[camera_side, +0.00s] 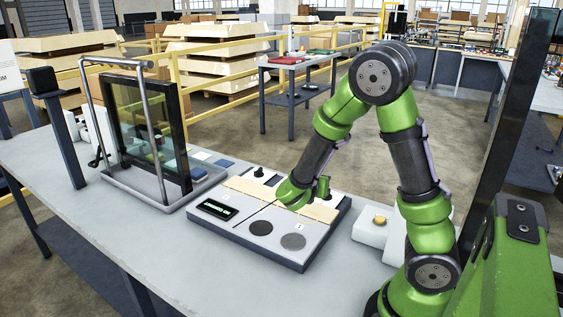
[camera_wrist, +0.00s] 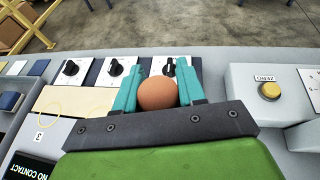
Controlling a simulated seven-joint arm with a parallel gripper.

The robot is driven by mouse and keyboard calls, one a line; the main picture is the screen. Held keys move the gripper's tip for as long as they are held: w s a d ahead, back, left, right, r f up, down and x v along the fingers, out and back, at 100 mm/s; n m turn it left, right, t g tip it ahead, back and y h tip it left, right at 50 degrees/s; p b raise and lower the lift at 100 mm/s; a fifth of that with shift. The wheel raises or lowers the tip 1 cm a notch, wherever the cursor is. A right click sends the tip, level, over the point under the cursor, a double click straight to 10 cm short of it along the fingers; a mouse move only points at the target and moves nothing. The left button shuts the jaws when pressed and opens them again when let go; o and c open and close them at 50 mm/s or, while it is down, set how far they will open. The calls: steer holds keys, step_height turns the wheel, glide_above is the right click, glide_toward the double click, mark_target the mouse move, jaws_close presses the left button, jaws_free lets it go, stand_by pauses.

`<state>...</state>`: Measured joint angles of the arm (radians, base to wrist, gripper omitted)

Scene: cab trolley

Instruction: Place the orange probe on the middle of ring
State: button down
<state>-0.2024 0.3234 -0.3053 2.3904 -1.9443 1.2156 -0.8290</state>
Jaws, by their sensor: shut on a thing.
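In the wrist view, my gripper (camera_wrist: 157,90) has its teal fingers shut on a round brownish-orange end, which I take to be the orange probe (camera_wrist: 158,94). The rest of the probe is hidden there. A thin yellow ring outline (camera_wrist: 41,104) lies on the panel at left, beside a label "3", apart from the fingers. In the side view, my gripper (camera_side: 308,196) is low over the grey console (camera_side: 275,255). A thin dark line runs from it toward the lower left; I cannot tell whether it is the probe. The ring is not clear there.
The console bears a display (camera_side: 217,209) reading "NO CONTACT" in the wrist view, a dark disc (camera_side: 261,228), a grey disc (camera_side: 293,241) and black knobs (camera_wrist: 117,67). A white box with a yellow button (camera_wrist: 271,90) stands at right. A framed glass panel (camera_side: 150,130) stands at left.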

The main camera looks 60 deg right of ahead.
steer(key=t, duration=0.1)
glide_above(310, 212)
steer(key=shift+n, duration=0.3)
step_height(310, 212, down, 4)
steer(key=shift+f, duration=2.3)
steer(key=c, duration=0.7)
jaws_free()
steer(key=shift+a+f, duration=0.1)
steer(key=shift+f, duration=0.05)
steer(key=shift+o, duration=0.2)
